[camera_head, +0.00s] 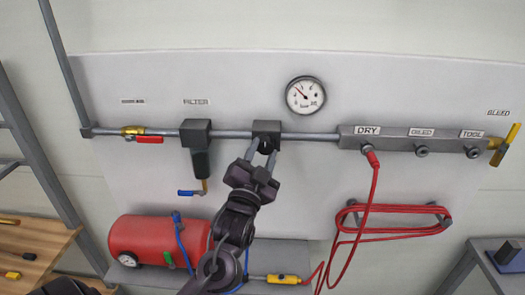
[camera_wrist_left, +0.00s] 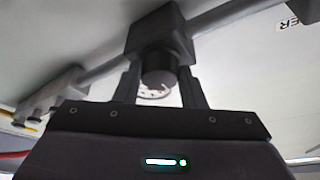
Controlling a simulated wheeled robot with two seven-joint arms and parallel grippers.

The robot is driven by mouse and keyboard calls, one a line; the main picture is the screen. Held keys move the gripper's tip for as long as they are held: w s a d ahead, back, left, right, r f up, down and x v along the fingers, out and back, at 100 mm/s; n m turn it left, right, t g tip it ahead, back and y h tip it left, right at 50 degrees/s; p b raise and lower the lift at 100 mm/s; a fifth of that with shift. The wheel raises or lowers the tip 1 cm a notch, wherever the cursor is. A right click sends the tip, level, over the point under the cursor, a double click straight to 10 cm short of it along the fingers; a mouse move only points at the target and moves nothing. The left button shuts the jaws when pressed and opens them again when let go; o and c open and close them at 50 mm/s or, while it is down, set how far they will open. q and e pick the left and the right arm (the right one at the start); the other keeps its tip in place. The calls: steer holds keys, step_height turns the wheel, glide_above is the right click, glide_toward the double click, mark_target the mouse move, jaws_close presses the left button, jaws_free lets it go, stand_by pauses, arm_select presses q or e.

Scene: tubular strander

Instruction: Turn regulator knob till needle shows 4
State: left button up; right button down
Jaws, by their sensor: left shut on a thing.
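The regulator is a dark block (camera_head: 267,127) on the grey pipe, below and left of the gauge. Its round black knob (camera_wrist_left: 158,68) shows in the left wrist view under the block, between my two fingers. My left gripper (camera_head: 262,154) reaches up from below and is shut on the knob. My right gripper is not in view.
A filter (camera_head: 197,135) hangs left of the regulator, with a blue-handled valve below. A manifold (camera_head: 420,140) with DRY, OILED and TOOL ports is on the right. A red tank (camera_head: 155,238) and a coiled red hose (camera_head: 395,230) are lower down.

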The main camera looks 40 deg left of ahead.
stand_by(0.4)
arm_select(q)
steer(key=o, duration=1)
steer(key=shift+s+d+f+b, duration=0.1)
steer(key=shift+s+f+b, duration=0.2)
steer(key=shift+s+b, duration=0.05)
steer(key=b+v, duration=0.3)
steer(key=v, duration=0.4)
steer(key=shift+r, duration=0.2)
stand_by(1.7)
